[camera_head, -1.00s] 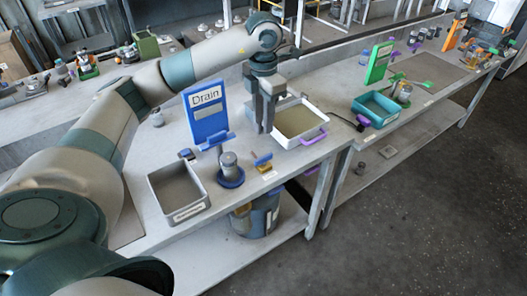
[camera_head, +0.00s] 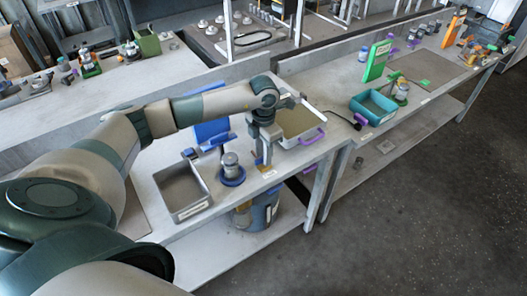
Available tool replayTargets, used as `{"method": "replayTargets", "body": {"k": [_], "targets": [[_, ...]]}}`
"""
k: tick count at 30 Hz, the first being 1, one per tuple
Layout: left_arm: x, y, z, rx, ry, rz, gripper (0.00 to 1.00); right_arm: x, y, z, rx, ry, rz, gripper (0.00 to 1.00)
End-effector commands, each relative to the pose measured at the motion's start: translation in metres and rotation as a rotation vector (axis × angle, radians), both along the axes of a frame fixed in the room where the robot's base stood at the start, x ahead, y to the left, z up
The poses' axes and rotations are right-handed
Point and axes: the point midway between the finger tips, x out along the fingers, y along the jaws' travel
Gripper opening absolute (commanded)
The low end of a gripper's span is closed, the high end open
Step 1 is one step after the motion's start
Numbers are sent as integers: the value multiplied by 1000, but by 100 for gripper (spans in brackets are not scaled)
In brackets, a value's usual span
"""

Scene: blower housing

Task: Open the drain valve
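The blue drain sign (camera_head: 207,133) stands on the near table, its lettering hidden behind my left arm. In front of it a grey cylinder (camera_head: 230,160) stands on a round blue base (camera_head: 232,179). Just right of that is a small valve with a yellow handle (camera_head: 261,168), now mostly hidden by my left gripper (camera_head: 267,163). The gripper points down with its fingertips at the handle. I cannot tell whether the fingers touch it or have closed on it. My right gripper is out of view.
A grey open tray (camera_head: 181,209) lies left of the cylinder. A white tray with a purple handle (camera_head: 311,138) is close behind and right of the gripper. A bucket (camera_head: 262,212) stands on the lower shelf. A green sign (camera_head: 376,61) and teal bin (camera_head: 373,107) are further right.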

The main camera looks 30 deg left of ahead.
Motion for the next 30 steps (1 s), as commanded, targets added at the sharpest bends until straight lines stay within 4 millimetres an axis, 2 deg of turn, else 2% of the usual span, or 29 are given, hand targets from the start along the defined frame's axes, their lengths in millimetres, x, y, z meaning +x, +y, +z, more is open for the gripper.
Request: {"method": "replayTargets", "body": {"k": [8, 9, 12, 23, 30], "targets": [[0, 0, -1, 0, 0, 0, 29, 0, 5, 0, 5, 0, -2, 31], [0, 0, -1, 0, 0, 0, 19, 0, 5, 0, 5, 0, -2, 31], [0, 0, -1, 0, 0, 0, 0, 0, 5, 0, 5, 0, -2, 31], [0, 0, -1, 1, 0, 19, 0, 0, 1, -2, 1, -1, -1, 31], [0, 1, -3, 1, 0, 103, 0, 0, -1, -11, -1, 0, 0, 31]]}}
